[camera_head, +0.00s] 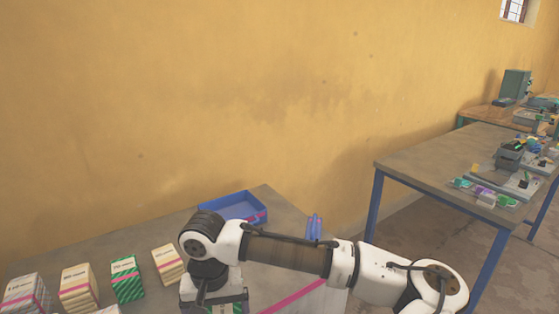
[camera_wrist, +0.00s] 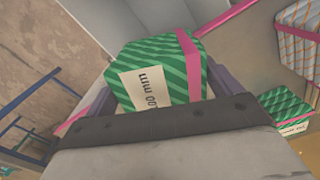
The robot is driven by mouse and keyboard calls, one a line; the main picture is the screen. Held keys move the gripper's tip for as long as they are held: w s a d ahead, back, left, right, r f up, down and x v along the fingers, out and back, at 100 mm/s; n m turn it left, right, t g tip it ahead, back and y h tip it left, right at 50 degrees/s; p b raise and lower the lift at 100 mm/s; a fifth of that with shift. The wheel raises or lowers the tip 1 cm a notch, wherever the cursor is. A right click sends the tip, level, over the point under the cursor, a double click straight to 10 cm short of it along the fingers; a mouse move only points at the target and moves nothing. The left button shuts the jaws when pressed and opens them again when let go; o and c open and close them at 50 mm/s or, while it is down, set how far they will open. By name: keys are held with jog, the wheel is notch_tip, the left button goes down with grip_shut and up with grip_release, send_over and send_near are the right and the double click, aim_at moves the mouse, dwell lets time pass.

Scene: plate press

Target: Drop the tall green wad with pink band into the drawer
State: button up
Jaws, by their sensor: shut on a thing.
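A green striped wad (camera_wrist: 165,65) with a pink band and a pale label sits between the fingers of my gripper (camera_wrist: 160,88) in the wrist view. My gripper is shut on it. In the head view my gripper (camera_head: 214,297) is at the bottom edge, over the near table, and only a sliver of the held wad (camera_head: 226,309) shows beneath it. A blue open box (camera_head: 222,214), which may be the drawer, stands at the table's back, beyond my gripper. Its inside looks mostly empty, with a pink strip at its right front.
Another green striped wad (camera_head: 127,281) stands at the left, between cream wads (camera_head: 79,287) and (camera_head: 168,264). A pale banded wad (camera_head: 25,294) is farther left. Blue upright pieces (camera_head: 314,227) stand right of the box. A second table (camera_head: 430,170) is at the right.

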jog(key=o, duration=0.8)
jog(key=shift+c, duration=0.2)
jog(key=shift+r, duration=0.1)
notch_tip(320, 180, up, 14)
jog(key=shift+b, duration=0.35)
jog(key=shift+f, duration=0.2)
